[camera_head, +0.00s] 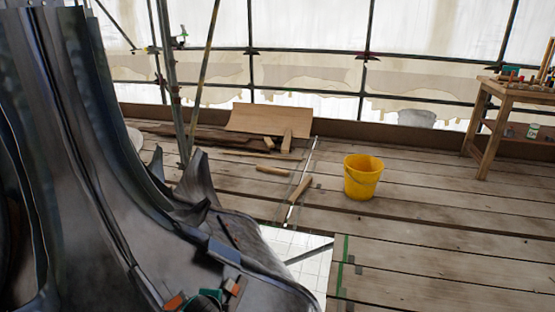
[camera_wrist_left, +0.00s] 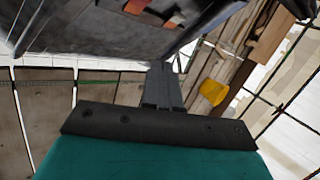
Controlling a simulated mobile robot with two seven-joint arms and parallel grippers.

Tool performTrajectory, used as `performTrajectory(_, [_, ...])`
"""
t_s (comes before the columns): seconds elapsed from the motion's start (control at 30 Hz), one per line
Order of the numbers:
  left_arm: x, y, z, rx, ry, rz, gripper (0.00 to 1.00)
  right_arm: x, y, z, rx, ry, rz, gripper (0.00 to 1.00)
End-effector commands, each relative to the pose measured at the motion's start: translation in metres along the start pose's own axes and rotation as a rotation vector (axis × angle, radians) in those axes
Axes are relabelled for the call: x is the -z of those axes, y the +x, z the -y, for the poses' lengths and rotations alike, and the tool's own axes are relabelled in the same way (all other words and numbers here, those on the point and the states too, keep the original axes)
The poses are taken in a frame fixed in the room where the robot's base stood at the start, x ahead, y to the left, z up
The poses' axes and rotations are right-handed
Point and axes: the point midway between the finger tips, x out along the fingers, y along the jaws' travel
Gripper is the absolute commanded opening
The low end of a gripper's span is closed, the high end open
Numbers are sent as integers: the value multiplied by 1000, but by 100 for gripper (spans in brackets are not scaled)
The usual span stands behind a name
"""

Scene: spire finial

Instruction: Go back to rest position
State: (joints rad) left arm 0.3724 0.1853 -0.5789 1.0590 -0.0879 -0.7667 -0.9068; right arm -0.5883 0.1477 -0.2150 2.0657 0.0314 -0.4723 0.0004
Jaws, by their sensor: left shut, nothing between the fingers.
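My left gripper (camera_wrist_left: 165,70) shows in the left wrist view, with its dark fingers together and nothing between them. The teal part of my wrist fills the bottom of that view. The fingers point toward the grey sheathed spire base (camera_wrist_left: 95,45), close to its edge; I cannot tell whether they touch it. In the head view the large dark grey spire (camera_head: 75,150) fills the left side and flares out at its foot. Neither of my grippers can be made out in the head view. My right gripper is not in view.
A yellow bucket (camera_head: 362,177) stands on the plank deck (camera_head: 430,215). A wooden workbench (camera_head: 515,94) is at right. A scaffold pole (camera_head: 170,80) and loose boards (camera_head: 268,119) are behind the spire. The right deck is mostly clear.

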Motion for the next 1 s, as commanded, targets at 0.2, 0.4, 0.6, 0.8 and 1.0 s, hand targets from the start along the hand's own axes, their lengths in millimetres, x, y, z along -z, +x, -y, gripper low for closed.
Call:
performTrajectory(0.2, [34,-66,-52,4,-407,-181,0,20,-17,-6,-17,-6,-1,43])
performTrajectory(0.4, [32,-141,-81,19,-827,-297,0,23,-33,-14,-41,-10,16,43])
performTrajectory(0.6, [9,-216,-91,51,-1187,-367,0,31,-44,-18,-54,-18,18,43])
performTrajectory(0.8, [-10,-259,-92,79,-1374,-402,0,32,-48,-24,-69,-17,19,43])
performTrajectory(1.0, [-14,-265,-92,87,-1409,-410,0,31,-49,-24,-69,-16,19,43])
